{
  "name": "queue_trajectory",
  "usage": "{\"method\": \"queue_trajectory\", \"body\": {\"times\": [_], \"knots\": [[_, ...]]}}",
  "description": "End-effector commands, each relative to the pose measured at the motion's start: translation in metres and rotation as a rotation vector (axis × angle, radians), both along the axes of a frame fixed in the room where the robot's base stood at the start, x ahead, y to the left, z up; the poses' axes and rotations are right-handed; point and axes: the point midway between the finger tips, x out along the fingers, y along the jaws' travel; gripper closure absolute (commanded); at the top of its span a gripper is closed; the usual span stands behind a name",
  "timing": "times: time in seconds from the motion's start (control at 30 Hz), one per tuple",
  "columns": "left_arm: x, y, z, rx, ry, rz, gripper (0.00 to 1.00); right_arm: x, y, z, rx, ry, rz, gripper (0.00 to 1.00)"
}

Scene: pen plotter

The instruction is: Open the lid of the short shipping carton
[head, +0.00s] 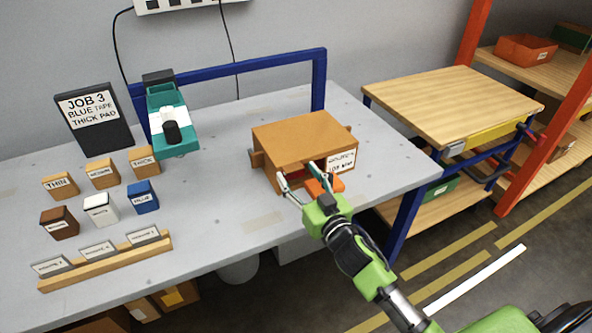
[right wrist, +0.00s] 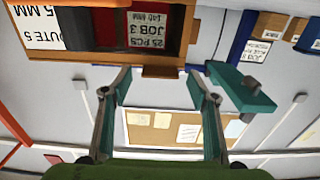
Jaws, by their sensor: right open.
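The short shipping carton (head: 298,132) is a brown box on the grey bench, with a white label on its right side. Its broad brown top spans the box, and a dark gap with some red shows below the top's near edge. In the right wrist view the carton (right wrist: 165,71) is at the top, with a dark and red inside and a printed label. My right gripper (head: 298,171) is open at the carton's near side, fingers spread; I cannot tell if they touch it. In the right wrist view the gripper (right wrist: 160,80) has nothing between its fingers. My left gripper is not in view.
An orange piece (head: 326,186) lies by the right gripper at the carton's front. A teal tape dispenser (head: 172,117) stands left of the carton. Several small labelled boxes and a wooden card rail (head: 110,264) are further left. A wooden-topped cart (head: 453,100) stands right.

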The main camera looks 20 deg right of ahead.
Motion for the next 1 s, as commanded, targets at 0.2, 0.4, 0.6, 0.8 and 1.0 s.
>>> {"method": "queue_trajectory", "body": {"times": [0.2, 0.4, 0.6, 0.8, 1.0], "knots": [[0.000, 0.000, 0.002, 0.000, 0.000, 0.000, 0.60, 0.018, 0.002, 0.000, 0.001, 0.001, 0.001, 0.46], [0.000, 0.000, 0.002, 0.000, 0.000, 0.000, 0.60, 0.020, 0.002, -0.001, 0.001, 0.001, 0.001, 0.46], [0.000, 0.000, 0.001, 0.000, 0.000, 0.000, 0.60, 0.019, 0.002, -0.001, 0.001, 0.001, 0.001, 0.72], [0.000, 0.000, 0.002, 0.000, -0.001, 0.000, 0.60, 0.019, 0.002, 0.000, 0.002, 0.001, 0.001, 1.00], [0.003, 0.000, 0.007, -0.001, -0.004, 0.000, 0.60, 0.029, 0.003, 0.008, 0.028, 0.002, 0.000, 1.00]]}}
